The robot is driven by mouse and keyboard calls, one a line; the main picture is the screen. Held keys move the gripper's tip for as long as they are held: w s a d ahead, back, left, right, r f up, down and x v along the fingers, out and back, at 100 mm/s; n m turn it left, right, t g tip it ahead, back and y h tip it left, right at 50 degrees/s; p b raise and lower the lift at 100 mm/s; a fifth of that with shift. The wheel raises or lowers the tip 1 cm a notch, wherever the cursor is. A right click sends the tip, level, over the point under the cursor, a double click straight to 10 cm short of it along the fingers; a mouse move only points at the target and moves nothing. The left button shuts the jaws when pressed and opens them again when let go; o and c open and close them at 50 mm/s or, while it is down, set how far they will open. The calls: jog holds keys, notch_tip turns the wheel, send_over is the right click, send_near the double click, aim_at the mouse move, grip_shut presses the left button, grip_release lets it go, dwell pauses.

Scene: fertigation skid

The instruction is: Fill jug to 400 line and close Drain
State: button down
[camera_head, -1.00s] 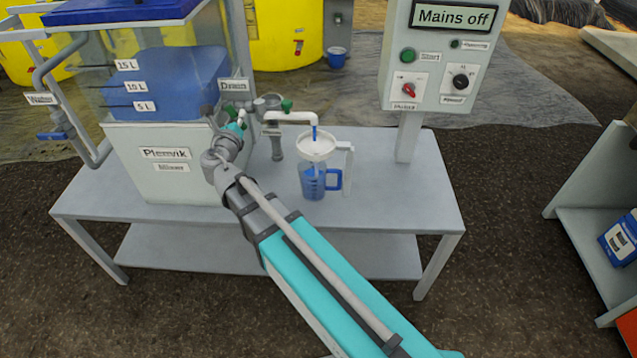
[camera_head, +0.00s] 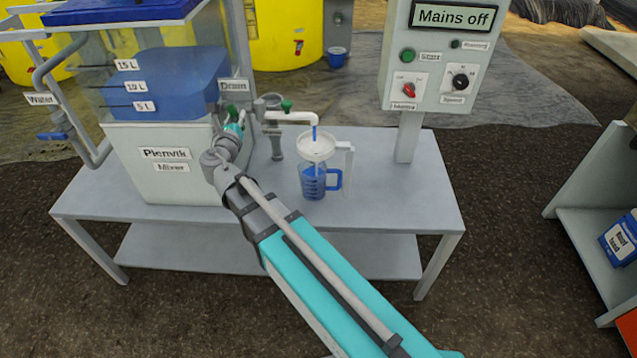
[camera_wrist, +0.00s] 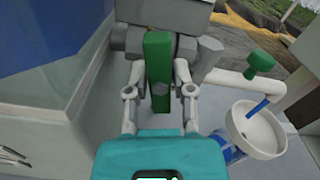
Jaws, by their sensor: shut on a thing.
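My gripper (camera_wrist: 159,103) is shut on a green valve handle (camera_wrist: 157,62) at the mixer tank's outlet, below the Drain label (camera_head: 234,86). My wrist partly hides the handle in the head view. The clear jug (camera_head: 313,182) with a blue handle stands upright on the bench under a white funnel (camera_head: 317,147). A blue stream (camera_head: 315,133) runs from the white spout (camera_head: 290,117) into the funnel. Blue liquid shows inside the jug; its marks are too small to read. The funnel also shows in the wrist view (camera_wrist: 257,129), with the blue stream entering it.
The mixer tank (camera_head: 165,85) holds blue liquid above the 10 L mark. A second green handle (camera_head: 287,105) sits on the spout pipe. The control box (camera_head: 440,60) reads "Mains off". The bench (camera_head: 400,190) is clear right of the jug.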

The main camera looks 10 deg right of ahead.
jog(key=shift+m, duration=1.9)
jog(key=shift+c, duration=2.2)
grip_release()
jog(key=shift+s, duration=0.15)
jog(key=v, duration=0.6)
jog(key=shift+s, duration=0.35)
jog(key=shift+a, duration=0.1)
